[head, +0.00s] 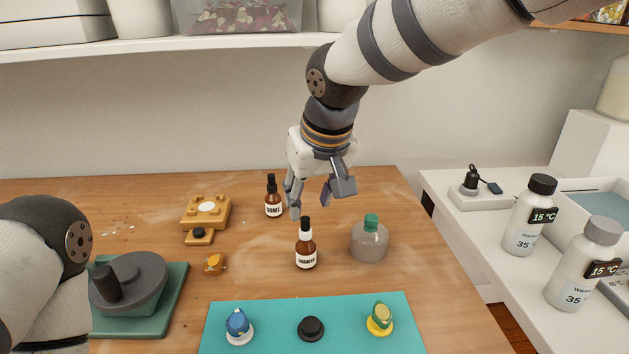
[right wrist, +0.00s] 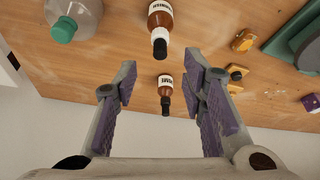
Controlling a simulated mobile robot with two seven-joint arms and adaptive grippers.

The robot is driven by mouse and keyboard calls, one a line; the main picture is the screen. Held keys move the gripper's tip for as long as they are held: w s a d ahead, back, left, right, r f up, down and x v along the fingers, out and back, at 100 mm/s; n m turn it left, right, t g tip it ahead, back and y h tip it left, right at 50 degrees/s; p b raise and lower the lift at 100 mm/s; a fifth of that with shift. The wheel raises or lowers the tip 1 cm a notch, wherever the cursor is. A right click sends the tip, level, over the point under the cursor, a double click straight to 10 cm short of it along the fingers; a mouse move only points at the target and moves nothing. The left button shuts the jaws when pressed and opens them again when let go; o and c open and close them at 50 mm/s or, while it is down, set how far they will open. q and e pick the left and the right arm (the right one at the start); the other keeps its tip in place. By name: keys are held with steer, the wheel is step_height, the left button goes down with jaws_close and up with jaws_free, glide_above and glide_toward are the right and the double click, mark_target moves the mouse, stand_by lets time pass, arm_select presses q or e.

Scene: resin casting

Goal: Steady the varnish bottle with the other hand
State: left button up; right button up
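The varnish bottle (head: 305,249) is a brown dropper bottle with a white label and black cap, upright on the wooden table. It also shows at the top of the right wrist view (right wrist: 160,17). A similar brown bottle labelled DOME (head: 273,200) stands behind it and shows between the fingers in the right wrist view (right wrist: 165,90). My right gripper (head: 317,196) is open and empty, above the table and behind the varnish bottle, apart from it. Only part of my left arm shows at the lower left; its gripper is out of view.
A clear bottle with a green cap (head: 369,242) stands right of the varnish bottle. A teal mat (head: 273,312) with small figures lies in front. A turntable (head: 135,278) and yellow pieces (head: 207,212) are to the left. White bottles (head: 529,215) stand on the right counter.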

mark_target(306, 218)
steer(key=x, duration=0.7)
steer(key=shift+f, duration=0.1)
